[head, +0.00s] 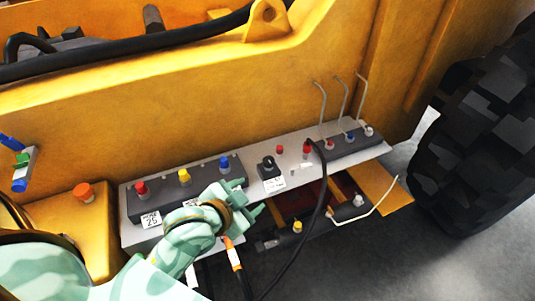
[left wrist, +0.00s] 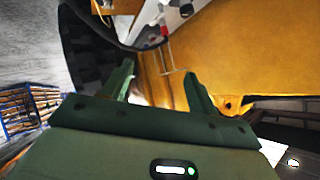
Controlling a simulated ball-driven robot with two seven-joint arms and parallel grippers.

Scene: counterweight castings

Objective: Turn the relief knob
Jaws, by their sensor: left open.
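A black knob (head: 268,163), which looks like the relief knob, stands on a small grey block with a white label on the light grey panel (head: 129,202). My left gripper (head: 249,198) is open and empty, in front of the panel and a little to the lower left of the knob, apart from it. In the left wrist view, the open fingers (left wrist: 158,80) point toward the yellow machine body. A dark round knob (left wrist: 186,10) shows there at the top edge, partly cut off. My right gripper is not in view.
Red (head: 141,188), yellow (head: 184,176) and blue (head: 225,164) caps stand left of the knob. A black hose (head: 323,190) runs down right of it. Thin metal rods rise at the panel's right end. A big tyre (head: 480,145) stands far right.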

